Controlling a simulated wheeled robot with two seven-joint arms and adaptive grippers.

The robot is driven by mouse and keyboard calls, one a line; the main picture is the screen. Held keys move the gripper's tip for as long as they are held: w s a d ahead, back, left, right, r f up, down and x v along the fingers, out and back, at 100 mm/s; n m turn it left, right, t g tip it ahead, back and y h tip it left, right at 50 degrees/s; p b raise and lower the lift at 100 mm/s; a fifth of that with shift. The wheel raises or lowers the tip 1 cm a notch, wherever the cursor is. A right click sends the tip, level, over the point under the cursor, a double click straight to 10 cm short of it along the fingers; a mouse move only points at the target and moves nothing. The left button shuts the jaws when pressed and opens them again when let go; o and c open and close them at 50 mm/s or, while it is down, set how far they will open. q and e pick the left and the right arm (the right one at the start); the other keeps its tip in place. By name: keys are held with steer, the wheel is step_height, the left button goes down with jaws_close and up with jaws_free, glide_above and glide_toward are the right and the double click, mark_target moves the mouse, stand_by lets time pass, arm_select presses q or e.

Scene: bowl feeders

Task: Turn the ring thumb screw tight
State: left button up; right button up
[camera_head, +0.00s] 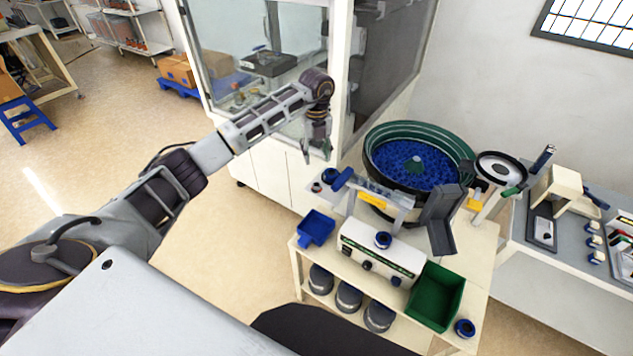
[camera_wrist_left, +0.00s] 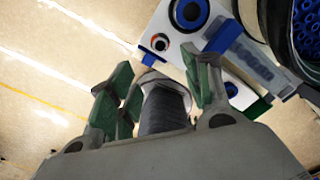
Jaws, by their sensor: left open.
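My left gripper (camera_head: 318,150) hangs with its fingers pointing down, above and beyond the left end of the feeder table (camera_head: 299,262). In the left wrist view my left gripper (camera_wrist_left: 165,72) is open, its green-padded fingers apart. A dark ribbed cylinder with a pale rim shows between them; I cannot tell what it is. At the table's left corner are a blue ring (camera_head: 329,175) and a small dark round piece (camera_head: 316,187) with a red centre. Both show past the fingers in the left wrist view, untouched. I cannot tell which part is the ring thumb screw. My right gripper is out of view.
A green bowl feeder (camera_head: 378,137) full of blue parts stands on the table behind a white control box (camera_head: 352,240). A blue bin (camera_head: 316,228) and a green bin (camera_head: 436,297) flank the box. A glass-sided cabinet (camera_head: 342,70) stands close behind my gripper.

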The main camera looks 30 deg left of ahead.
mark_target(317, 184)
arm_select(q)
step_height(317, 184, down, 13)
steer(key=shift+f+p, duration=0.15)
steer(key=shift+p, duration=1.05)
steer(key=c, duration=1)
steer(key=shift+c, duration=0.2)
